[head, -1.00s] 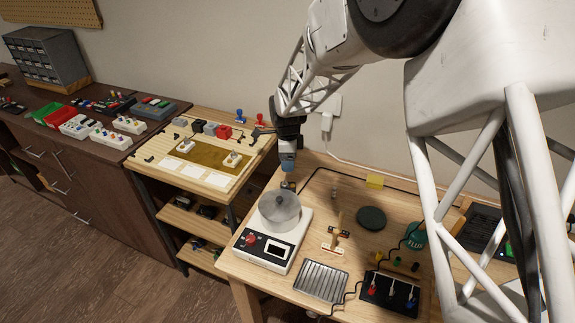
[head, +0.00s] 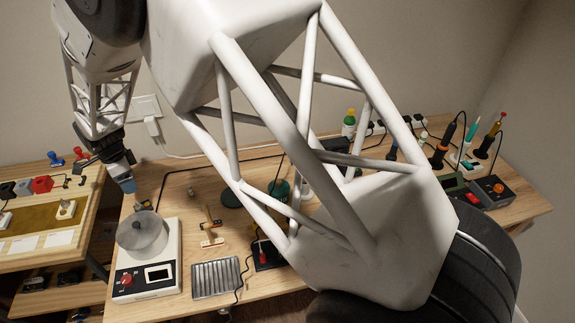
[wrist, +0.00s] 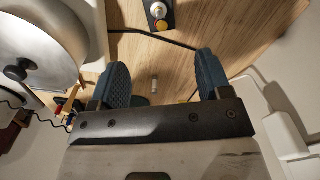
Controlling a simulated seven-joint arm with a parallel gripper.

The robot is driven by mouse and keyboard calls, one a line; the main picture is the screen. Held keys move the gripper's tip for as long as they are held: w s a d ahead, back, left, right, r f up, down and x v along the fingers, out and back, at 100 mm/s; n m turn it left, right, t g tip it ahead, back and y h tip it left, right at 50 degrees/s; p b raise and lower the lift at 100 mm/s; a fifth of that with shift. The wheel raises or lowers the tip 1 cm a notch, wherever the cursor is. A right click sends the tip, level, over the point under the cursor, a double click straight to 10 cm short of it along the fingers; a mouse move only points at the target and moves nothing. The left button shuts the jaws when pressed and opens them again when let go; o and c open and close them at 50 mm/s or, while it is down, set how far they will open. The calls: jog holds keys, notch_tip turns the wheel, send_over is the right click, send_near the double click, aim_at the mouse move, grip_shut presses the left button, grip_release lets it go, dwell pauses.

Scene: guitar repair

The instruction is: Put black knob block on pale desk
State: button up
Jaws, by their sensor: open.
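In the head view, a small dark item (head: 145,204) stands on the same desk (head: 172,212), just behind the metal pot. My gripper (head: 126,186) is above the desk's back left part, near this item. In the wrist view, my gripper (wrist: 163,75) is open, with its blue fingers apart and nothing held.
The round metal pot (head: 142,230) on a white hotplate (head: 150,268) is close to my gripper. A black cable runs along the desk's back. A ribbed metal tray (head: 215,278) is at the front. Another wooden bench (head: 25,262) stands left. My arm hides the desk's middle.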

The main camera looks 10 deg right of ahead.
jog(key=s+d+r+n, duration=0.2)
jog(key=s+d+r, duration=0.1)
jog(key=d+r, duration=0.55)
jog(key=s+d+r+n+t, duration=0.15)
jog(key=s+d+r, duration=0.3)
jog(key=d, duration=0.75)
jog(key=s+d+r+n, duration=0.3)
jog(key=d+r, duration=0.4)
jog(key=d, duration=0.3)
jog(key=s+d+r+n, duration=0.1)
jog(key=s+d+n, duration=0.2)
jog(key=s+d, duration=0.6)
jog(key=s+d+r+n+t, duration=0.1)
jog(key=s+d+r+n, duration=0.1)
jog(key=s+d, duration=0.7)
jog(key=s+n, duration=0.1)
jog(key=s, duration=0.4)
jog(key=shift+s+n, duration=0.35)
